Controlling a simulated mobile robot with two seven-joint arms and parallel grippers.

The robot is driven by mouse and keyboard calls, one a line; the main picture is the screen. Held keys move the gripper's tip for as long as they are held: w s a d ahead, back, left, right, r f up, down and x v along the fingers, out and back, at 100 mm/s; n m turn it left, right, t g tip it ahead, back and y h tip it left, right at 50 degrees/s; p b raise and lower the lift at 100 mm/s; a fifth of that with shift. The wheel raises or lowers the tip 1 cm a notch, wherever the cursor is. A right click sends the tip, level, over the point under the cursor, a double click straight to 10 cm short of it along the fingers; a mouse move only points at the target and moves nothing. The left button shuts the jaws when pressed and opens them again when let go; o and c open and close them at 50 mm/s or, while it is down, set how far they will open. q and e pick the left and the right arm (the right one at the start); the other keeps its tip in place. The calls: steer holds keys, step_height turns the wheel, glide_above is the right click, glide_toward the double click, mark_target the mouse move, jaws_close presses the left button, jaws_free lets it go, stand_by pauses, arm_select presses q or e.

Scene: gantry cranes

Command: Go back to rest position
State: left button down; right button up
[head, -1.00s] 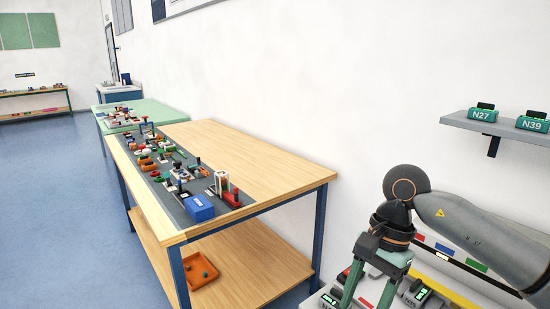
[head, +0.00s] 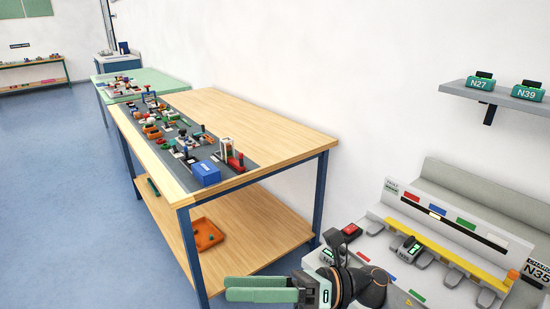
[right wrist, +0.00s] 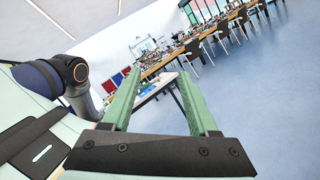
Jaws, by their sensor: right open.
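My right gripper (head: 228,289) is at the bottom of the head view, with its green fingers pointing left. It is in front of the white stepped stand and below the near end of the wooden table. In the right wrist view its fingers (right wrist: 158,75) stand apart, with nothing between them. They point out over the room, with floor and far tables behind. My left gripper is not in view.
A wooden table (head: 255,120) carries small parts and a blue box (head: 205,172); its lower shelf holds an orange tray (head: 208,236). The stepped stand (head: 455,225) is at right, below a wall shelf (head: 512,101) with blocks N27 and N39. Blue floor (head: 70,170) is clear at left.

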steer(key=w+d+f+m+t+h, duration=0.2)
steer(key=d+f+m+t+h, duration=0.4)
steer(key=m, duration=0.6)
steer(key=w+d+f+m+t+h+p, duration=0.1)
steer(key=w+d+f+m+t+h, duration=0.15)
steer(key=f+m+t, duration=0.6)
steer(key=w+d+f+m+t+h, duration=0.25)
steer(key=d+m+t, duration=0.2)
steer(key=m, duration=0.95)
steer(key=s+d+f+m+g+h, duration=0.3)
steer(key=s+f+m, duration=0.3)
steer(key=s+f, duration=0.2)
steer(key=s+d+f+m+g+h, duration=0.3)
steer(key=s+d+f+m+g, duration=0.1)
steer(key=s+f, duration=0.5)
steer(key=shift+d+f+m+h+p, duration=0.4)
steer(key=shift+d+f+m, duration=0.15)
steer(key=shift+m, duration=0.3)
